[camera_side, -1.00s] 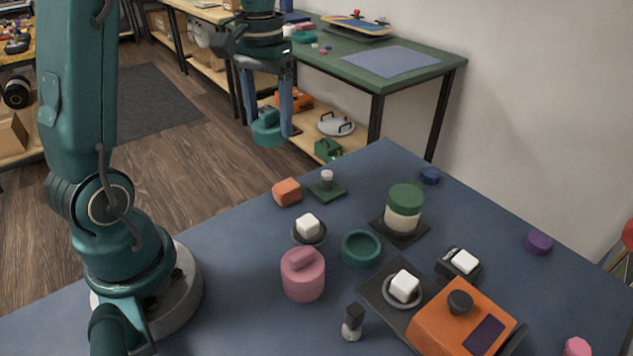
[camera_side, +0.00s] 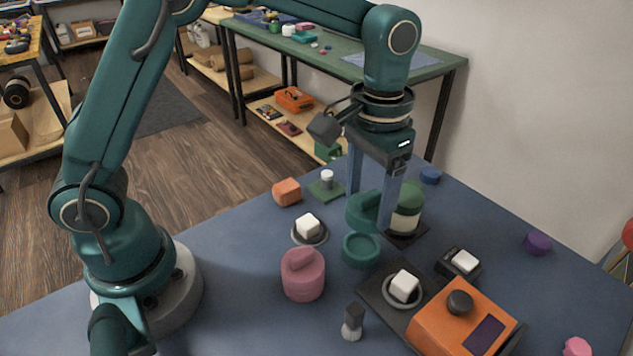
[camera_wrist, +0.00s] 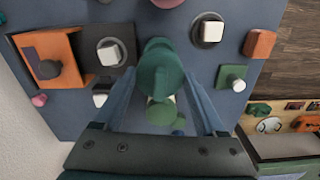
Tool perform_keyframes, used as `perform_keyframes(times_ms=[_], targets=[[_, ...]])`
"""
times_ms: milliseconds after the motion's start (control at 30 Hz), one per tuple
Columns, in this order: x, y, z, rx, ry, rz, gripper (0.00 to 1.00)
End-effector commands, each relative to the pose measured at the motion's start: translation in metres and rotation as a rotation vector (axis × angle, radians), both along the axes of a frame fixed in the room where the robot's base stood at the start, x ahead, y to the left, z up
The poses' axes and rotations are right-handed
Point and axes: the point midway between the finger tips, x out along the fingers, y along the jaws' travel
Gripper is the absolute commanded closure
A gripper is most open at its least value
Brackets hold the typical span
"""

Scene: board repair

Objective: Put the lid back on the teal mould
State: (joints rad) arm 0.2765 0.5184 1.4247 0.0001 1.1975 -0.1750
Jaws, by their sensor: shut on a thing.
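My gripper (camera_side: 368,208) is shut on the teal lid (camera_side: 362,213), held by its raised grip between the two fingers. The lid also shows between the fingers in the wrist view (camera_wrist: 160,72). The open teal mould (camera_side: 361,250) stands on the blue table, just below the lid in the side view. Lid and mould appear close together; I cannot tell whether they touch or line up exactly. In the wrist view the lid hides most or all of the mould.
A green-lidded jar (camera_side: 405,222) stands close behind my gripper, partly hidden by a finger. A pink lidded mould (camera_side: 303,276) stands front left. A white block on a round dish (camera_side: 308,229) is to the left. An orange device (camera_side: 462,318) with a dark plate is front right.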

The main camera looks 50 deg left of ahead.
Motion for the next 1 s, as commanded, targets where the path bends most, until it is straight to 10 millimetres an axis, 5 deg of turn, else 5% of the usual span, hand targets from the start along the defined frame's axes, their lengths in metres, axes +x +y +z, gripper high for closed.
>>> perform_keyframes(times_ms=[500, 1000], targets=[[0.0, 0.001, -0.045, 0.0, 0.002, 0.001, 0.81], [0.0, 0.001, -0.052, 0.0, 0.001, 0.001, 0.81]])
